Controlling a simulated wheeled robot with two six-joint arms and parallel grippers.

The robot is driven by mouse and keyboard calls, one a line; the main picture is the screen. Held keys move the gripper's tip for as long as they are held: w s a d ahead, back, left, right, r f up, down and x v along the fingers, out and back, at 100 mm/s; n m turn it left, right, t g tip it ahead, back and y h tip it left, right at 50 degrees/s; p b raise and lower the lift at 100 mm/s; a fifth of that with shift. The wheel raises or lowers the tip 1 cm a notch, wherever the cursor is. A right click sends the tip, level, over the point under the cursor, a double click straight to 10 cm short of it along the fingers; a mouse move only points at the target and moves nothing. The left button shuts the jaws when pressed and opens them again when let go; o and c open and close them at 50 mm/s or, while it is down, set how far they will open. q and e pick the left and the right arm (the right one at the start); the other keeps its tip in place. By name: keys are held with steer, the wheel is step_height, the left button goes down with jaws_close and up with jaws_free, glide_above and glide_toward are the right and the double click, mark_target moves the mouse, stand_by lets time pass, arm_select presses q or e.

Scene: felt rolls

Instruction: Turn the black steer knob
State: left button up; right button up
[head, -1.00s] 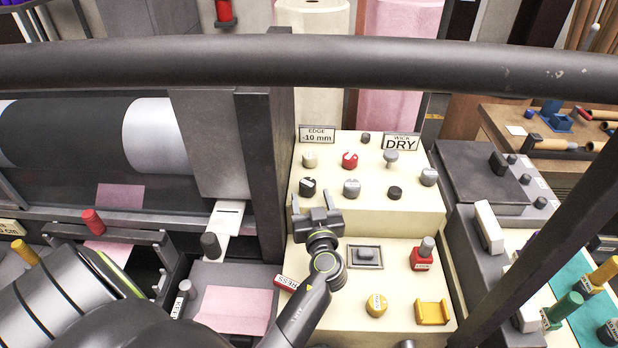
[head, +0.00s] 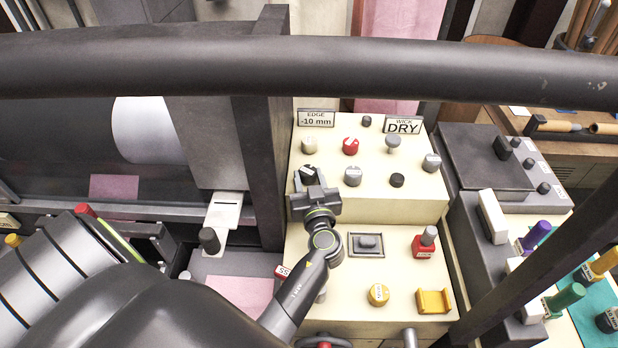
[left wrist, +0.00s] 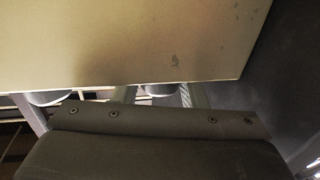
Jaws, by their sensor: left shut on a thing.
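A black knob with a white pointer mark (head: 309,172) is on the left of the lower row on the cream upper panel; I take it as the steer knob, but no label on it is readable. My left gripper (head: 310,182) reaches up from below with its two fingers on either side of this knob, shut on it. The fingers and palm hide the knob's lower part. In the left wrist view, the palm, the fingers (left wrist: 120,95) and a pale panel edge show, and the held knob cannot be made out clearly. My right gripper is not in view.
A grey knob (head: 353,176) and a plain black knob (head: 397,180) sit to the right. A red knob (head: 351,146) is above. A dark upright post (head: 262,150) stands close on the left. A dark bar (head: 400,75) crosses the upper view.

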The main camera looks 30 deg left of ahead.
arm_select(q)
steer(key=shift+s+a+m+t+h+b, duration=0.1)
steer(key=shift+m+t+h+b, duration=0.2)
steer(key=shift+m+t+h, duration=0.5)
steer(key=shift+h, duration=0.2)
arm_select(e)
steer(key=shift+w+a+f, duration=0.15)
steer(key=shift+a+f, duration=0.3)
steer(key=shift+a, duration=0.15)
arm_select(q)
steer(key=o, duration=1)
steer(key=shift+c, duration=0.2)
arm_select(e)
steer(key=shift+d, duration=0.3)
